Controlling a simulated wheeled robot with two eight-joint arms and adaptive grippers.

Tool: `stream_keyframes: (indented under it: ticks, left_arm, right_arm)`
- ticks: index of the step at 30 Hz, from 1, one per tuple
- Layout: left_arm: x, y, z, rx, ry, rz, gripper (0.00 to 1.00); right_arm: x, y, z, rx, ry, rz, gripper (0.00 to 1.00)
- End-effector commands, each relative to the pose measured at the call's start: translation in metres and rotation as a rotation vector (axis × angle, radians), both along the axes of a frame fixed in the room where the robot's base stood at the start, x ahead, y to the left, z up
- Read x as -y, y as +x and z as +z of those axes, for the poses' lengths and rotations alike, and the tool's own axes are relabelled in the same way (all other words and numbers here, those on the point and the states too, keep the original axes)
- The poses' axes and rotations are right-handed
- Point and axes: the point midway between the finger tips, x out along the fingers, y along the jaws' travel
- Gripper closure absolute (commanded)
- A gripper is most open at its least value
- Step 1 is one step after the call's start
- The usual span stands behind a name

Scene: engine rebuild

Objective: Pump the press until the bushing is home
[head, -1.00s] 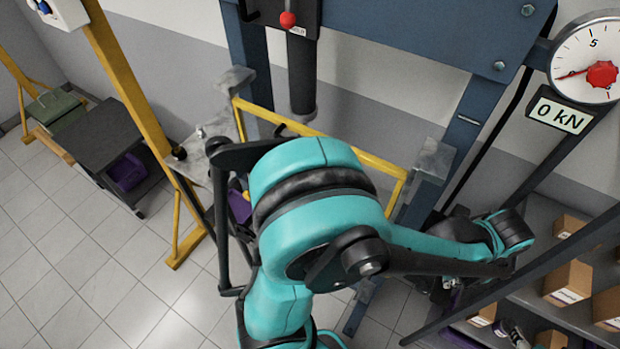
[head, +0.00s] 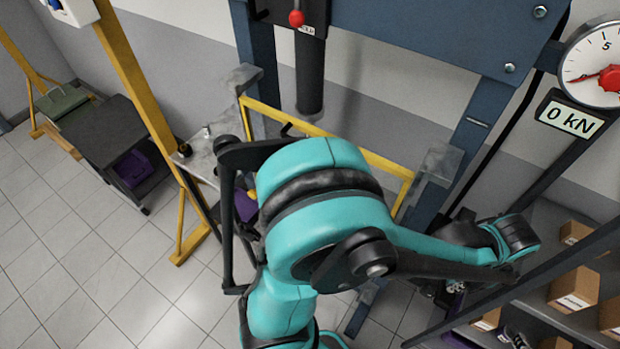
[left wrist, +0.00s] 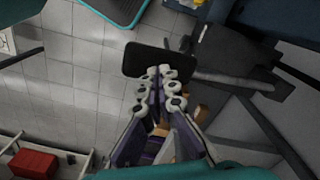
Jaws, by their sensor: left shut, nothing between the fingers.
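The blue press frame (head: 420,30) spans the top of the head view, with a dark ram (head: 310,80) hanging from it. The round gauge (head: 597,65) has its red pointer at the left, and the display (head: 570,118) reads "0 kN". My left arm covers the area below the ram; I see no bushing. My left gripper (head: 440,288) is mostly hidden behind the arm at the lower right. In the left wrist view its purple fingers (left wrist: 160,85) are shut and empty, with a black flat piece (left wrist: 150,60) by the tips. I cannot tell whether they touch. My right gripper is not in view.
A shelf with cardboard boxes (head: 573,287) stands at the right. A yellow frame (head: 135,80) and a dark cart (head: 105,130) with a purple bin (head: 130,168) stand at the left. Tiled floor (head: 100,270) is clear at the lower left.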

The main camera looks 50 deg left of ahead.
Motion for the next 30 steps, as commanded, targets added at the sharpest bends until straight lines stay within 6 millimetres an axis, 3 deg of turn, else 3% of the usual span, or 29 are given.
stream_keyframes:
  ticks: [7,14,30]
  left_arm:
    - [0.0,0.0,-0.023,0.0,0.0,0.0,1.0]
    - [0.0,0.0,-0.027,0.0,0.0,0.0,1.0]
    - [0.0,0.0,-0.088,0.0,0.0,0.0,1.0]
  right_arm:
    - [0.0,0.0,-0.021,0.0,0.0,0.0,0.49]
    - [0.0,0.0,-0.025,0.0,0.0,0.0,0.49]
    - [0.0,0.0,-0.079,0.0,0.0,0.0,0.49]
